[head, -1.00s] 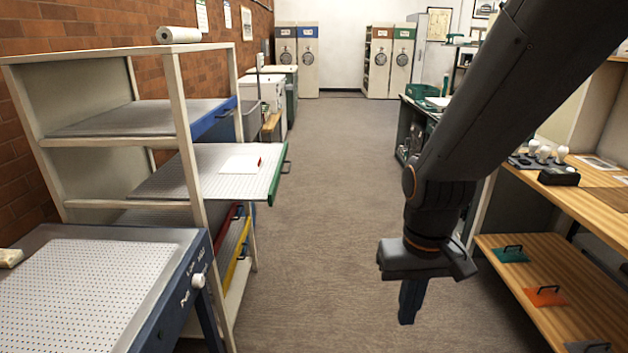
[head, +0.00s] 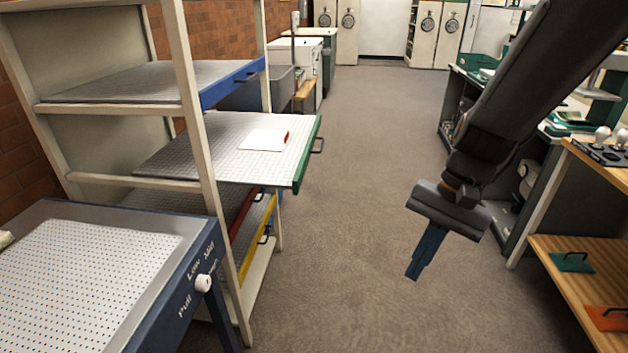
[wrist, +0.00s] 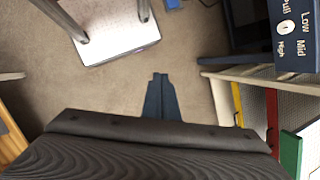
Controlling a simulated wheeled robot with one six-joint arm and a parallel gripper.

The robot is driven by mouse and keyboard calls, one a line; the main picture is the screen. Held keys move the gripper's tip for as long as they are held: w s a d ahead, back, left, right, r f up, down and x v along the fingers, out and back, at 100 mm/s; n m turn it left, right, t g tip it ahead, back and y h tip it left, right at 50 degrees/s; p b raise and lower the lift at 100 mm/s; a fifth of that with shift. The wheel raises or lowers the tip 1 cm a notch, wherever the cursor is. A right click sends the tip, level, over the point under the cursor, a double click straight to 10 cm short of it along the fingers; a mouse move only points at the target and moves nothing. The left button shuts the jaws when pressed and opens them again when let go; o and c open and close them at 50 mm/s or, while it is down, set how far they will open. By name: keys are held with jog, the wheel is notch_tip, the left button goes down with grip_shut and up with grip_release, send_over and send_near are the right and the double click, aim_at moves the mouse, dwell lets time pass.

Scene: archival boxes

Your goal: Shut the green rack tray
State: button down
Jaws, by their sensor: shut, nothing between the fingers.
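The green rack tray (head: 232,146) sticks out of the cream rack on the left in the head view. Its green front (head: 308,155) has a dark handle (head: 318,146) and stands out past the rack post. A white sheet with a red edge (head: 264,140) lies on it. The tray's green front also shows at the right edge of the wrist view (wrist: 291,154). My gripper (head: 424,262) is shut and empty, pointing down over the aisle floor, well to the right of the tray. It shows in the middle of the wrist view (wrist: 158,80).
A blue-fronted tray (head: 235,82) is above the green one; red (head: 243,212) and yellow (head: 258,238) fronts are below. A blue-framed table (head: 92,280) stands front left. A wooden shelf (head: 560,290) stands right. The carpeted aisle (head: 350,200) between is clear.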

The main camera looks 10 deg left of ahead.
jog(key=w+a+f+m+g+y+b, duration=0.1)
jog(key=w+a+f+m+y+b, duration=0.3)
jog(key=w, duration=0.4)
jog(key=m+t+y+b, duration=0.4)
jog(key=m+y+b, duration=0.2)
jog(key=m+y, duration=0.4)
send_near(303, 174)
jog(key=shift+n+y, duration=0.4)
jog(key=shift+n, duration=0.1)
jog(key=a, duration=0.6)
jog(key=shift+s+a+f, duration=0.15)
jog(key=shift+a, duration=0.1)
jog(key=shift+a, duration=0.1)
